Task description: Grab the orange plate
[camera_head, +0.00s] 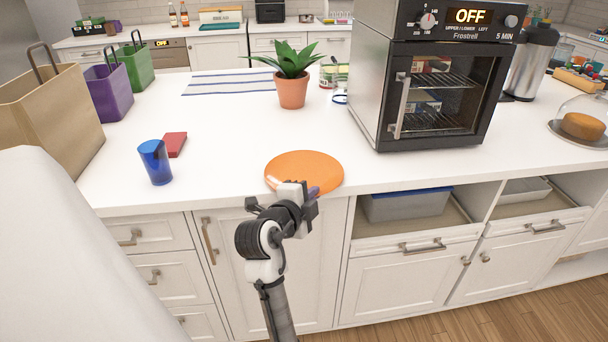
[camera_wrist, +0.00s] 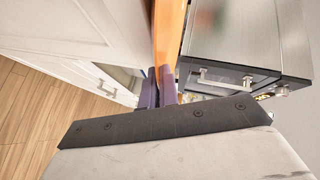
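The orange plate (camera_head: 304,168) lies at the front edge of the white counter, left of the oven. In the wrist view the plate (camera_wrist: 170,28) shows edge-on, running from the top down to the fingertips. The purple fingers of my gripper (camera_wrist: 160,72) are close together there, with the plate's rim between them. The gripper looks shut on the rim. The contact itself is small and partly hidden by the fingers.
A blue cup (camera_head: 155,163) and a red block (camera_head: 176,144) stand left of the plate. A potted plant (camera_head: 292,92) is behind it. The black and steel oven (camera_head: 364,85) stands to the right. Cabinets (camera_head: 275,260) lie below the counter edge.

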